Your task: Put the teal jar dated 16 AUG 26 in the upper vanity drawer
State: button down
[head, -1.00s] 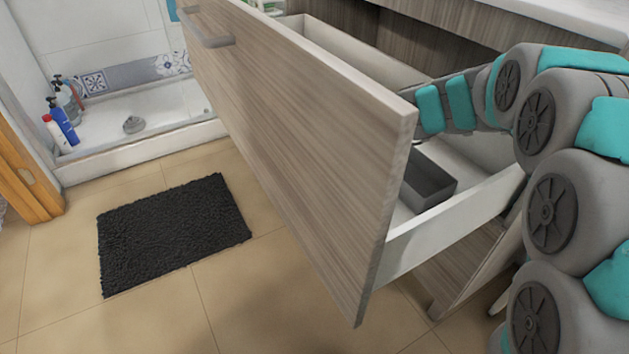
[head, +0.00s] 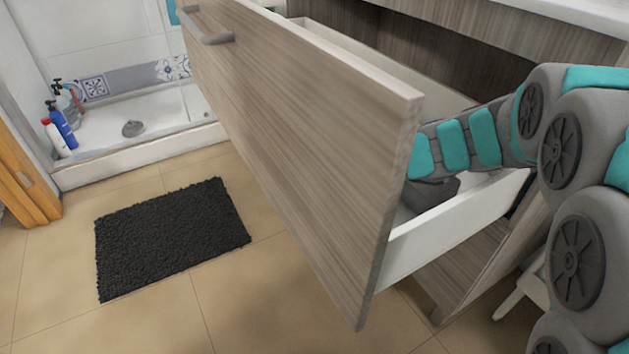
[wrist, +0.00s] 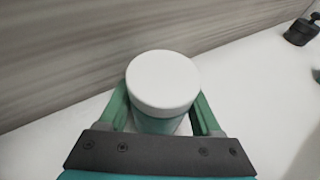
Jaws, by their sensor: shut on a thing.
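In the wrist view my gripper (wrist: 162,112) is shut on a teal jar (wrist: 162,82) with a round white lid, one green finger on each side. The jar looks upright, low over or on a white surface; I cannot tell whether it touches. No date label is visible. In the head view the upper drawer (head: 300,130) is pulled out, with a wood-grain front and pale side walls. My arm reaches over its side into it. The drawer front and arm hide my gripper and the jar there.
A dark grey shape (head: 432,192) shows in the drawer below my arm, partly hidden. A small dark object (wrist: 300,32) sits on the white surface at the wrist view's upper right. A wood-grain panel (wrist: 80,45) stands close beyond the jar. A black mat (head: 172,238) lies on the floor.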

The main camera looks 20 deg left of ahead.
jog(key=shift+c, duration=1.8)
grip_release()
jog(key=shift+f, duration=0.15)
jog(key=p+v, duration=0.1)
jog(key=v, duration=0.6)
jog(key=shift+d+r, duration=0.25)
